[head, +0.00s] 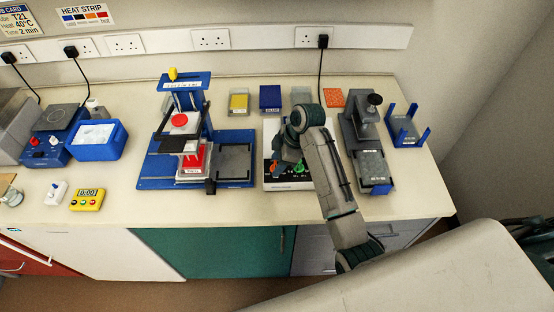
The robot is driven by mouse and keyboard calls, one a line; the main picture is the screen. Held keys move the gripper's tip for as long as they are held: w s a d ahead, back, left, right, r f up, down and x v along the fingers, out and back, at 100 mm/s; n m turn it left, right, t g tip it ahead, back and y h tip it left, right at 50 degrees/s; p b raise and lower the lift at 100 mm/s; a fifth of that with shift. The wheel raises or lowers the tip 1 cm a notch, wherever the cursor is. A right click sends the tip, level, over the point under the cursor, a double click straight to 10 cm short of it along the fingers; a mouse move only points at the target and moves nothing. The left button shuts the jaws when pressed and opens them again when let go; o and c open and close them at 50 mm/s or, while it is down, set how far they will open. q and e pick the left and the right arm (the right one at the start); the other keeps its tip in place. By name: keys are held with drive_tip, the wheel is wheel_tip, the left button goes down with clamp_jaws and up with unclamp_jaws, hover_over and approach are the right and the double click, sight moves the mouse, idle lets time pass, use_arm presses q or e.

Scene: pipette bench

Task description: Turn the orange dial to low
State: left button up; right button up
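A white device with a black panel (270,134) stands on the bench right of centre, mostly covered by my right arm. A green knob (300,167) shows on its front part. A small reddish-orange patch (272,164) shows left of the knob, partly hidden; I cannot tell if it is the orange dial, and no setting can be read. My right gripper (281,169) is over the front left part of this device, seen from above. Its fingertips are small and partly hidden, so I cannot tell whether they touch anything. My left gripper is not in view.
A blue stand with a red block (193,160) is left of the device. A grey press-like unit (362,135) stands close on the right. A timer (87,200) and blue tub (97,152) are further left.

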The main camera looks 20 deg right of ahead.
drive_tip(key=c, duration=0.7)
drive_tip(key=shift+c, duration=0.5)
drive_tip(key=m+t, duration=0.1)
drive_tip(key=m, duration=0.2)
drive_tip(key=m+t+h, duration=0.1)
drive_tip(key=m, duration=0.2)
drive_tip(key=shift+s+a, duration=0.15)
drive_tip(key=shift+a, duration=0.05)
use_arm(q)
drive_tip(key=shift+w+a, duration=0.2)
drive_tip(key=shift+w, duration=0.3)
use_arm(e)
drive_tip(key=m+h, duration=0.1)
drive_tip(key=m, duration=0.2)
drive_tip(key=m+t+h, duration=0.1)
drive_tip(key=m, duration=0.1)
drive_tip(key=shift+a+m, duration=0.1)
drive_tip(key=shift+m, duration=0.3)
drive_tip(key=o, duration=1)
